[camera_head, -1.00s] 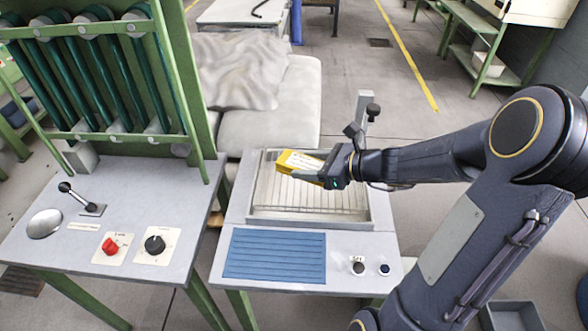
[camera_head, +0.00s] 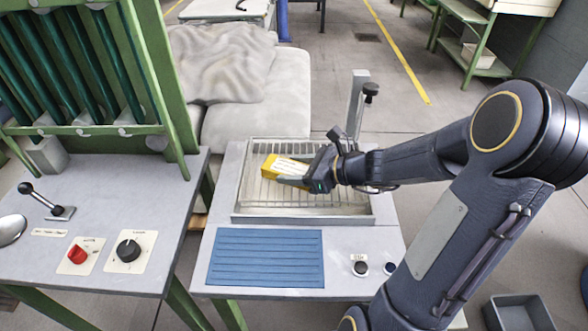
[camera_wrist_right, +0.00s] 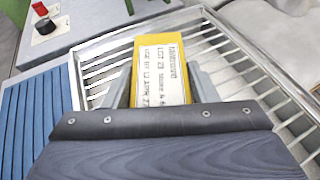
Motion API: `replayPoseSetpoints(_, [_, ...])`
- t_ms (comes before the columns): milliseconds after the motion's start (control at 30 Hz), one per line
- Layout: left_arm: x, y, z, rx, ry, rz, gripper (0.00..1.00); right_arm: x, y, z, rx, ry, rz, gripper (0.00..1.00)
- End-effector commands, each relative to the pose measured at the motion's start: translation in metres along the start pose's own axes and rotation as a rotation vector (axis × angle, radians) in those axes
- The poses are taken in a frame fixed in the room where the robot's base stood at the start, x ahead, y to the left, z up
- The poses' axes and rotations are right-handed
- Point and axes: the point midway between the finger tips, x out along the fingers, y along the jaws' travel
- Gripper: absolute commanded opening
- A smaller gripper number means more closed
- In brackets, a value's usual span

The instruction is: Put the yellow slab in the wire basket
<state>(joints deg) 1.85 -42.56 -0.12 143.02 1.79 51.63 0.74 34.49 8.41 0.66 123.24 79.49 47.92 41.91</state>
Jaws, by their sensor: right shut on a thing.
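The yellow slab (camera_head: 281,168) carries a white printed label. My right gripper (camera_head: 297,178) is shut on it, with a finger on each side. The slab is over the wire basket (camera_head: 318,220), a shallow metal tray with a barred bottom set on the grey table. In the right wrist view the slab (camera_wrist_right: 161,75) is between the two fingers, with the basket's bars (camera_wrist_right: 104,68) around and below it. I cannot tell whether the slab touches the bars. My left gripper is not in view.
A blue ribbed mat (camera_head: 265,258) and two small knobs lie in front of the basket. A post with a black knob (camera_head: 357,100) stands behind it. A control table with a lever and a red knob (camera_head: 77,254) is at the left, beside a green frame.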

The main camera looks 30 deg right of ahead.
Motion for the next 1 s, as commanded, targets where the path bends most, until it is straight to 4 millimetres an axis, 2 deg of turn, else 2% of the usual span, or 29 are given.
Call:
replayPoseSetpoints(33, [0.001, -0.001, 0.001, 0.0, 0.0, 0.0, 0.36, 0.001, 0.0, -0.001, 0.0, 0.0, 0.0, 0.55])
replayPoseSetpoints(200, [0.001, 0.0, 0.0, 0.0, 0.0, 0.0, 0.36, 0.0, 0.0, -0.001, 0.0, 0.0, 0.0, 0.74])
replayPoseSetpoints(567, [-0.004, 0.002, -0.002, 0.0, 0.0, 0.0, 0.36, -0.004, 0.0, 0.004, -0.001, 0.0, -0.001, 0.74])
replayPoseSetpoints(667, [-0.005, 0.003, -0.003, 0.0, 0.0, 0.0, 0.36, -0.019, -0.001, 0.004, -0.002, 0.0, -0.004, 0.74])
replayPoseSetpoints(1000, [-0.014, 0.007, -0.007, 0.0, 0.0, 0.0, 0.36, -0.091, -0.001, 0.004, -0.001, 0.001, -0.005, 0.74])
